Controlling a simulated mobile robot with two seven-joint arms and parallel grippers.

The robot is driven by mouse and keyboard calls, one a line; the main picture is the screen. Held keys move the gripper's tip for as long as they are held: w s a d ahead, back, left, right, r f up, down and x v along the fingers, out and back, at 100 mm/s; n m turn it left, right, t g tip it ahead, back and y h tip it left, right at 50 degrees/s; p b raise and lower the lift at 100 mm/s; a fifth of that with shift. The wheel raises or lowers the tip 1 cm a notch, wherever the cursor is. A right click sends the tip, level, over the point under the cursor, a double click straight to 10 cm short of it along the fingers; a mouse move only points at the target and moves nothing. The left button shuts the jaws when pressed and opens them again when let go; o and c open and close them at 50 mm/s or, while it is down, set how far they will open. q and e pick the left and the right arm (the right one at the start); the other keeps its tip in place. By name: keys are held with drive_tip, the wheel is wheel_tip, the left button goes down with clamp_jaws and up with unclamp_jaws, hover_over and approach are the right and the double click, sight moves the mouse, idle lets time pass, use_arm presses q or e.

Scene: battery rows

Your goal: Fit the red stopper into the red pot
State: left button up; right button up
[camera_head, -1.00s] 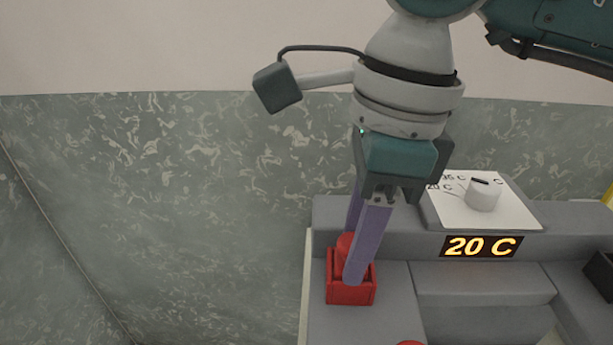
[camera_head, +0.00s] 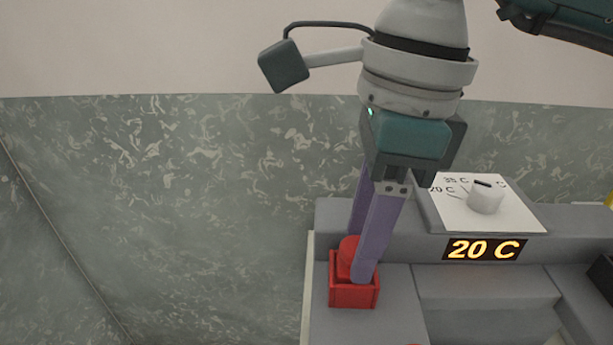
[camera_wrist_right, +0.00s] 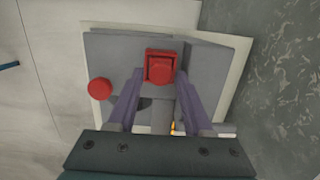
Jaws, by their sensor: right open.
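The red pot (camera_head: 354,295) is a square red box on the grey unit. A round red stopper (camera_head: 348,252) stands in its opening, its top above the rim. How deep it sits is hard to tell. In the right wrist view the stopper (camera_wrist_right: 161,71) shows inside the square pot rim (camera_wrist_right: 161,51). My right gripper (camera_head: 358,262) points down with its purple fingers on either side of the stopper. The jaws are open, and the wrist view shows gaps beside the stopper. The near finger hides part of the stopper and pot. My left gripper is not in view.
A round red object (camera_wrist_right: 99,88) lies left of the pot in the wrist view. A white dial (camera_head: 485,199) and a "20 C" display (camera_head: 483,249) are to the right. A dark block (camera_head: 602,273) is at the right edge.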

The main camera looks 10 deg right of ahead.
wheel_tip(320, 180, up, 11)
drive_tip(key=d, duration=0.1)
drive_tip(key=shift+s+f+b, duration=0.15)
drive_tip(key=shift+f+b, duration=0.05)
drive_tip(key=shift+b, duration=0.15)
